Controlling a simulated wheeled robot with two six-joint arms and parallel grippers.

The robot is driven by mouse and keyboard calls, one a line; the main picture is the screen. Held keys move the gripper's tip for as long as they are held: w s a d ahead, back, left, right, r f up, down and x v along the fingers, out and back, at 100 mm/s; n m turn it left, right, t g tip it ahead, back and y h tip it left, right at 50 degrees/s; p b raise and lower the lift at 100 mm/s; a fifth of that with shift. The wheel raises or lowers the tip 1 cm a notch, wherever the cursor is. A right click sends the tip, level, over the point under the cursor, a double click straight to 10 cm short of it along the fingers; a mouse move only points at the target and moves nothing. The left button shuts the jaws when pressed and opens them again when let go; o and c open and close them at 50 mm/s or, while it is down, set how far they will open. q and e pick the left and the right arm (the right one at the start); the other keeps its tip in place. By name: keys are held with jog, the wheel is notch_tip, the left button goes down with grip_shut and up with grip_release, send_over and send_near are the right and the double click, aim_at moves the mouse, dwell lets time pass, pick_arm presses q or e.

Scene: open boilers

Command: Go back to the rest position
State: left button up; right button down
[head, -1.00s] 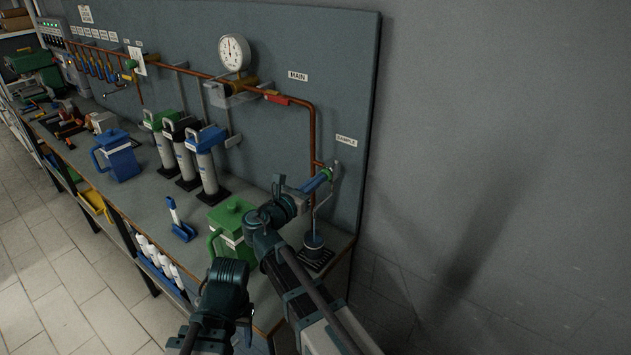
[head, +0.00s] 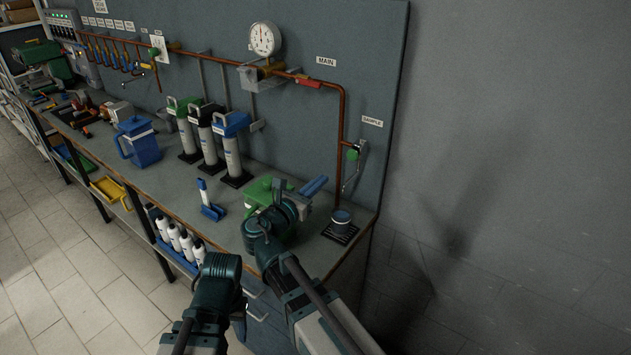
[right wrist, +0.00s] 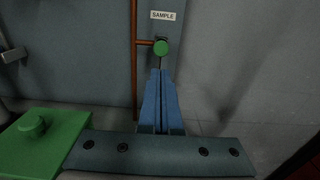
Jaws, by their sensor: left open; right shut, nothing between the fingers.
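My right gripper (head: 318,184) is in the head view, above the right end of the workbench (head: 215,222). Its blue fingers point up and right and are clear of the things around them. In the right wrist view the fingers (right wrist: 161,76) are shut together with nothing between them. The green sample valve knob (right wrist: 161,47) shows just beyond their tips there; in the head view it sits on the wall panel, apart from them. My left arm shows at the bottom of the head view, in front of the bench. Its fingers are not visible.
A green jug (head: 260,189) stands beside my right wrist, partly hidden. A blue-grey cup (head: 342,217) stands on a dark grate near the bench's right end. A blue-based tool (head: 212,211) and three capped cylinders (head: 233,157) stand further left. The floor in front is clear.

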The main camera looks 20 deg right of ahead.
jog(key=shift+w+d, duration=0.1)
jog(key=shift+d, duration=0.05)
jog(key=s+a+f+m+g+y, duration=0.2)
jog(key=s+f+m+g+y, duration=0.1)
jog(key=s+f+m, duration=0.4)
jog(key=s+a+f+m+g+y, duration=0.2)
jog(key=s+f+m+g+y, duration=0.15)
jog(key=f+m, duration=0.4)
jog(key=s+a+f+m+g+y, duration=0.4)
jog(key=s+a+f+m+y, duration=0.2)
jog(key=s+a, duration=0.4)
jog(key=shift+s+a+f+m+g, duration=0.2)
jog(key=shift+a+f+m+g, duration=0.15)
jog(key=shift+a+f+m, duration=0.4)
jog(key=shift+a+y, duration=0.1)
jog(key=shift+y, duration=0.15)
